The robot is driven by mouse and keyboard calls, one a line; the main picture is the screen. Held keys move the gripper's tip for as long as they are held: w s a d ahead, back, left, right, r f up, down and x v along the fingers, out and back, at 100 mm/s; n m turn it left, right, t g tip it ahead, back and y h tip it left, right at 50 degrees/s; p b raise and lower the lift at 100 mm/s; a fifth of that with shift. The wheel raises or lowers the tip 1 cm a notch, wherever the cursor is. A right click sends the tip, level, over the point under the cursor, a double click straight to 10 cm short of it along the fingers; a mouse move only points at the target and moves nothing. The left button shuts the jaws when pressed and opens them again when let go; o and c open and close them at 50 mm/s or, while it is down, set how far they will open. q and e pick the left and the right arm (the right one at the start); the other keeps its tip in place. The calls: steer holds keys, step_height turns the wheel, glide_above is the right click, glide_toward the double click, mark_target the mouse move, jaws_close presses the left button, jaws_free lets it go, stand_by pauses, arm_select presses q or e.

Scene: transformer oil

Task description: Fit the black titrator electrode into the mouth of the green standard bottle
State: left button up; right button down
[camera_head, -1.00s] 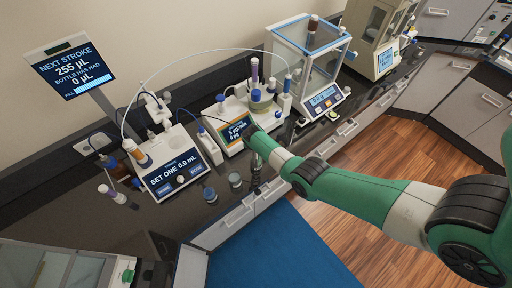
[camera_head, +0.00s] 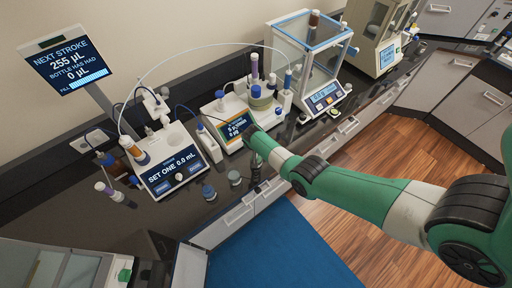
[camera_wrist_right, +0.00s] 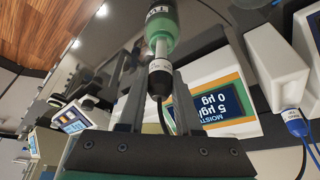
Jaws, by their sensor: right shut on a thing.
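In the right wrist view my right gripper (camera_wrist_right: 160,82) is shut on the black electrode (camera_wrist_right: 160,88), which carries a white label band. Beyond it, in line with it, is the green standard bottle (camera_wrist_right: 158,25) with a dark label and a pale narrow neck (camera_wrist_right: 160,47). The electrode's pale end meets or overlaps the neck; I cannot tell whether it is inside the mouth. In the head view my right arm (camera_head: 345,188) reaches in from the right over the bench's front edge, and its gripper cannot be made out clearly. My left gripper is not in view.
The moisture titrator (camera_head: 237,128) with its screen stands behind the right arm. A dosing unit (camera_head: 172,172) is left of it, and a glass balance case (camera_head: 310,50) is at the back right. Small jars (camera_head: 209,192) stand near the bench front.

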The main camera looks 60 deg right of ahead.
steer(key=shift+f+b, duration=0.8)
steer(key=shift+f, duration=0.2)
steer(key=c, duration=0.5)
jaws_free()
steer(key=shift+r, duration=0.1)
steer(key=shift+r+p, duration=0.3)
steer(key=shift+p, duration=0.1)
steer(key=p+v, duration=0.6)
steer(key=v, duration=0.5)
